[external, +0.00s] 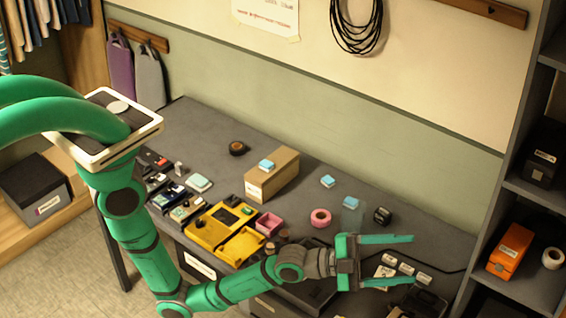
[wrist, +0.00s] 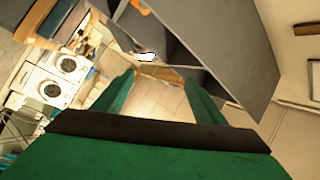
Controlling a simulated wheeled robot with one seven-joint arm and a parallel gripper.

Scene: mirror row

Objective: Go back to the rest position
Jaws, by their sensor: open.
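My gripper (external: 388,262) is open and empty in the external view, with its two green fingers spread apart and pointing right. It is over the right part of the grey table (external: 330,170), above small cards and a black case. In the wrist view my gripper (wrist: 160,97) shows both green fingers apart with nothing between them. My green arm reaches in from the left and crosses low in front of the table.
A cardboard box (external: 271,174), a yellow case (external: 220,226), a pink tape roll (external: 320,217) and several small items lie on the table. A dark shelf (external: 535,190) with an orange box (external: 511,251) stands at the right.

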